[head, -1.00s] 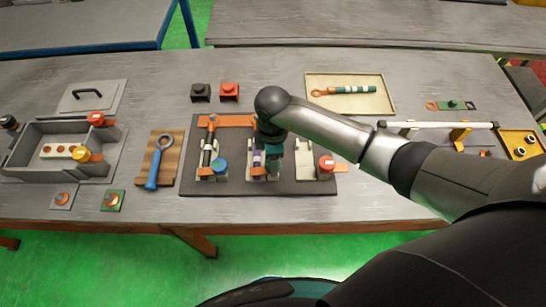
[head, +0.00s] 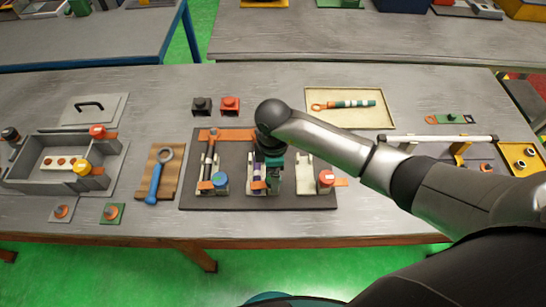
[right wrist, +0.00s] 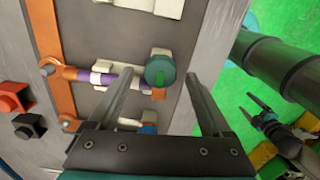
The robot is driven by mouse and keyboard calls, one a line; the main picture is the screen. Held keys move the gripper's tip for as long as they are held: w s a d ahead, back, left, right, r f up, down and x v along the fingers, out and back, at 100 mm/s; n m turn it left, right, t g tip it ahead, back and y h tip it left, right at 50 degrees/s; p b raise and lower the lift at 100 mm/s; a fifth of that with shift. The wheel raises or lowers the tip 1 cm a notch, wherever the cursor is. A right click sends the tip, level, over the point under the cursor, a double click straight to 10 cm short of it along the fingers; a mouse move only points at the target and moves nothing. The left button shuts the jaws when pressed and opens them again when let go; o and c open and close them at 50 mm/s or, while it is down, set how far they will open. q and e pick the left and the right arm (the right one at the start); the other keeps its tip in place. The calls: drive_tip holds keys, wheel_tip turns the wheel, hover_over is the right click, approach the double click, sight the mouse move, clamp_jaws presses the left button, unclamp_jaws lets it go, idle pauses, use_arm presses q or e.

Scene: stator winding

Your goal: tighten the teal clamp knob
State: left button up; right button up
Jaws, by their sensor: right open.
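The teal clamp knob (right wrist: 160,70) sits on the middle clamp of the dark fixture board (head: 232,200). A purple and white banded rod with an orange ring end (right wrist: 85,75) lies in that clamp. My right gripper (right wrist: 160,76) is open, with one finger on each side of the knob in the right wrist view; I cannot tell whether either touches it. In the head view my right gripper (head: 275,172) is over the middle clamp and largely hides the knob. My left gripper (right wrist: 252,106) shows small, open and empty, over the green floor in the right wrist view.
A blue knob (head: 220,179) and a red knob (head: 326,178) stand on the neighbouring clamps. A black block (head: 201,106) and a red block (head: 230,104) are behind the board. A wrench (head: 155,175) lies left, a beige tray (head: 325,118) at back right.

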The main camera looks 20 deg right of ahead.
wheel_tip(320, 180, up, 15)
idle(0.3)
drive_tip(key=shift+s+f, duration=0.1)
drive_tip(key=shift+f, duration=0.05)
idle(0.4)
